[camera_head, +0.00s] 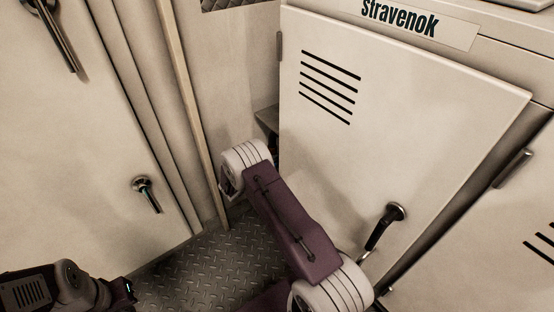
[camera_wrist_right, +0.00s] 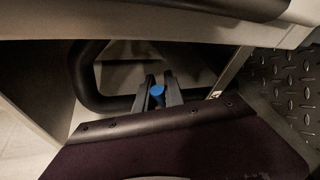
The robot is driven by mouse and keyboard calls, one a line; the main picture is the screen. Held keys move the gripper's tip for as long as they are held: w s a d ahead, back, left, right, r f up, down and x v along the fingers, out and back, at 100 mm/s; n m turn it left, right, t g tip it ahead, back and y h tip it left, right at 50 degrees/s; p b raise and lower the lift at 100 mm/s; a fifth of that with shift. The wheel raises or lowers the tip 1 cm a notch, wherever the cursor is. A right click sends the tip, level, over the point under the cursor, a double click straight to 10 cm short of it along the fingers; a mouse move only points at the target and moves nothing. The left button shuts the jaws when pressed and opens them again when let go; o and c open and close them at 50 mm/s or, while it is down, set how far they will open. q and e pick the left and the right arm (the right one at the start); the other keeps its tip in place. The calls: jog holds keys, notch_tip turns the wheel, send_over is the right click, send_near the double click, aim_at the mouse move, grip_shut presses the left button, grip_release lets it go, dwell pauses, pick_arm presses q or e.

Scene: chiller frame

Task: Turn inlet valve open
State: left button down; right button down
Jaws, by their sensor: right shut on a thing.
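In the right wrist view a small blue knob (camera_wrist_right: 157,90), likely the inlet valve's handle, sits between the two dark fingers of my right gripper (camera_wrist_right: 158,96). The gripper is shut on it. The knob is small and mostly covered by the fingers, so I cannot tell how far it is turned. In the head view my right arm reaches in beside the open white cabinet door (camera_head: 415,110), and its gripper and the valve are hidden there. Part of my left arm shows at the lower left of the head view, but its gripper is not in view.
A thick dark curved pipe (camera_wrist_right: 88,75) runs close beside and behind the gripper in the wrist view. The door has a black handle (camera_head: 382,228). A cream door with handles (camera_head: 147,194) stands at left. Diamond-plate floor (camera_head: 200,268) lies between.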

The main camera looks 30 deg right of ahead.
jog(key=shift+w+r+n+g+p, duration=0.25)
jog(key=shift+r+n+g+p, duration=0.4)
jog(key=shift+n, duration=0.25)
jog(key=c, duration=1.4)
grip_release()
jog(key=shift+c, duration=0.2)
jog(key=shift+a, duration=0.1)
